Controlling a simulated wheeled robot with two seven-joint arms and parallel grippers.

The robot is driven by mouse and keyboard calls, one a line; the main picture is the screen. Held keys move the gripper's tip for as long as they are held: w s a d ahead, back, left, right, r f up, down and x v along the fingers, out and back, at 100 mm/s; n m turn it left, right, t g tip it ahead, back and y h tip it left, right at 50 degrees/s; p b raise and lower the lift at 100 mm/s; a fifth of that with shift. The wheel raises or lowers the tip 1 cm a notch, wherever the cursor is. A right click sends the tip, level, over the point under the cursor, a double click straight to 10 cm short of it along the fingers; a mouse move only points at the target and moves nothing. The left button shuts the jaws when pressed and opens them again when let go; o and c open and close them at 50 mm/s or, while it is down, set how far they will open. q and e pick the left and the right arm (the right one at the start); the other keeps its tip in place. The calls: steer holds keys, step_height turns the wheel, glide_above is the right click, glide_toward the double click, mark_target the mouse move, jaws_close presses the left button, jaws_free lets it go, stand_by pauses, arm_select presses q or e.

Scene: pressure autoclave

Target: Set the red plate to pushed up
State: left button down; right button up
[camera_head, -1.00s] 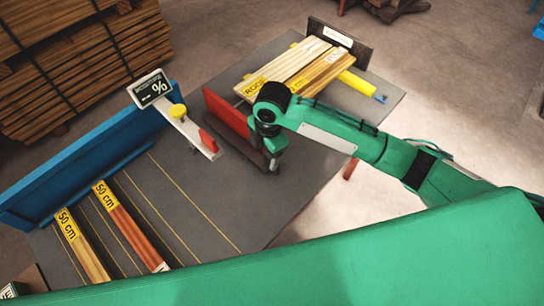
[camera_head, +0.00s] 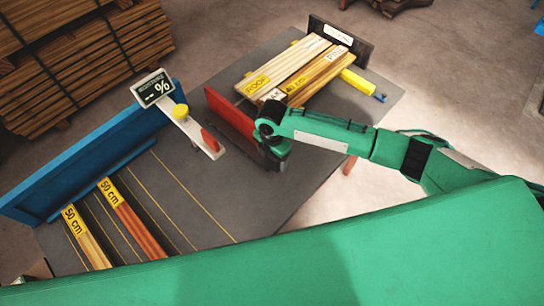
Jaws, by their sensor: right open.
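The red plate (camera_head: 226,108) stands upright on the grey table, along the left end of a stack of wooden boards (camera_head: 290,72). My right gripper (camera_head: 270,160) reaches in from the right and points down near the plate's lower right end. It is open, and nothing shows between its fingers. My wrist hides part of that end, so I cannot tell whether the gripper touches the plate. My left gripper is not in view.
A blue fence (camera_head: 85,165) runs along the table's left side. Two labelled wooden strips (camera_head: 130,218) lie at the lower left. The table's middle (camera_head: 190,190) is mostly clear.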

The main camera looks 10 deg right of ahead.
steer(key=shift+f, duration=1.4)
steer(key=c, duration=1.4)
steer(key=w+d, duration=0.2)
steer(key=d, duration=0.1)
steer(key=w+d, duration=0.3)
steer(key=d, duration=0.2)
steer(key=shift+w+d+b, duration=0.3)
steer(key=shift+w+b, duration=0.05)
steer(key=shift+w, duration=0.05)
steer(key=shift+r, duration=0.1)
steer(key=o, duration=1.4)
